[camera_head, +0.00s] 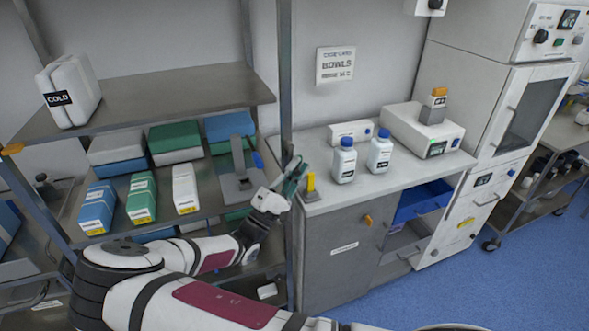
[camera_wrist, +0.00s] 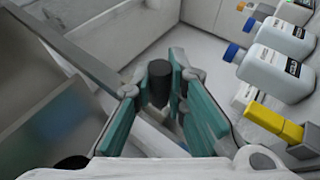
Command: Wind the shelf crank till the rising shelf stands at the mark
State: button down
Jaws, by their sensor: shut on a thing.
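My gripper (camera_head: 291,178) is at the right front post of the shelf rack. In the wrist view its teal fingers (camera_wrist: 163,80) are closed about a dark cylindrical knob (camera_wrist: 158,88), which looks like the crank's handle. The rest of the crank is hidden behind the fingers. The upper grey shelf (camera_head: 165,97) holds a white box marked COLD (camera_head: 75,92). An orange tab (camera_head: 12,149) sits at its left front corner. A lower shelf (camera_head: 214,208) holds several cartons. I cannot tell which shelf rises or which sign is the mark.
A counter (camera_head: 375,188) right of the rack carries two blue-capped white bottles (camera_head: 344,163) (camera_head: 380,152). A yellow block (camera_head: 311,184) stands on the counter edge close beside my gripper, also in the wrist view (camera_wrist: 268,119).

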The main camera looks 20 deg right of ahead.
jog(key=shift+f, duration=0.1)
jog(key=c, duration=1.6)
grip_release()
jog(key=v, duration=1.2)
